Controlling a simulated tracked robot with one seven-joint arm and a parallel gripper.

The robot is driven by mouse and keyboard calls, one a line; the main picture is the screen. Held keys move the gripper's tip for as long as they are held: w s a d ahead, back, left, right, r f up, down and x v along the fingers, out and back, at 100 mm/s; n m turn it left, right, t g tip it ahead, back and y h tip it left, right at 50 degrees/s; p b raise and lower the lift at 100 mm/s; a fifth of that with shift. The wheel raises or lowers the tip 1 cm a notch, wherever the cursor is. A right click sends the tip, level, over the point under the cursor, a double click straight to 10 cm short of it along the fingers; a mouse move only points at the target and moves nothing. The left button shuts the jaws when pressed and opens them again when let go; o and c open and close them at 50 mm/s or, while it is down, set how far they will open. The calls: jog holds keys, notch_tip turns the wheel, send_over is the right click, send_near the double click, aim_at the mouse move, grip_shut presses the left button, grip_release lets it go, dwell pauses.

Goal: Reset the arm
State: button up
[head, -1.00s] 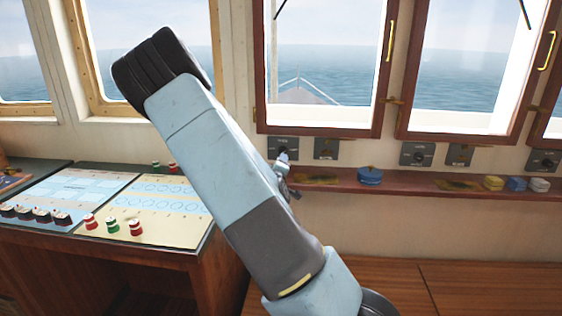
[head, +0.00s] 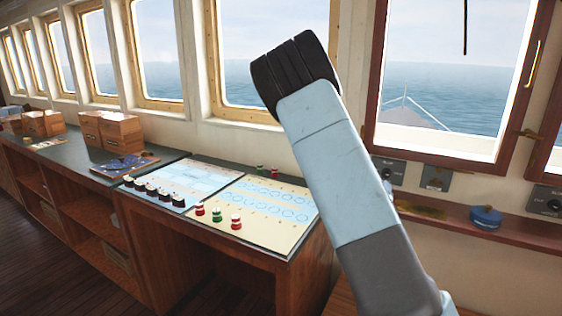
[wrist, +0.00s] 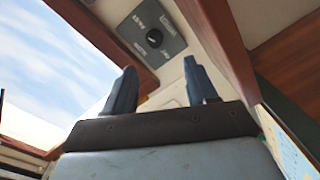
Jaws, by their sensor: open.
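My arm, blue-grey with a dark joint at its top, stands raised across the right half of the head view. My gripper (wrist: 162,92) shows in the wrist view with its two dark fingers apart and nothing between them. Past the fingers is a grey switch panel (wrist: 152,38) with a black knob, apart from them. In the head view the gripper itself is hidden behind the arm.
A wooden console (head: 290,262) bears a pale chart board (head: 262,236) with red and green pieces and a blue board (head: 195,178) with dark pieces. Wooden boxes (head: 120,132) stand further left. A ledge (head: 440,222) under the windows holds a blue round object (head: 486,218).

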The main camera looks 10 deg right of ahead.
jog(key=s+a+r+m+g+y, duration=0.6)
jog(key=s+a+r+y, duration=0.25)
jog(key=s+a, duration=0.35)
jog(key=s+a+r+g, duration=0.1)
jog(key=s+r, duration=0.3)
jog(key=s, duration=0.7)
jog(key=s+a+r+g, duration=0.1)
jog(key=s+a+r, duration=0.2)
jog(key=s, duration=0.8)
jog(key=shift+a+r+g+y, duration=0.4)
jog(key=shift+r+y, duration=0.05)
jog(key=shift+r, duration=0.6)
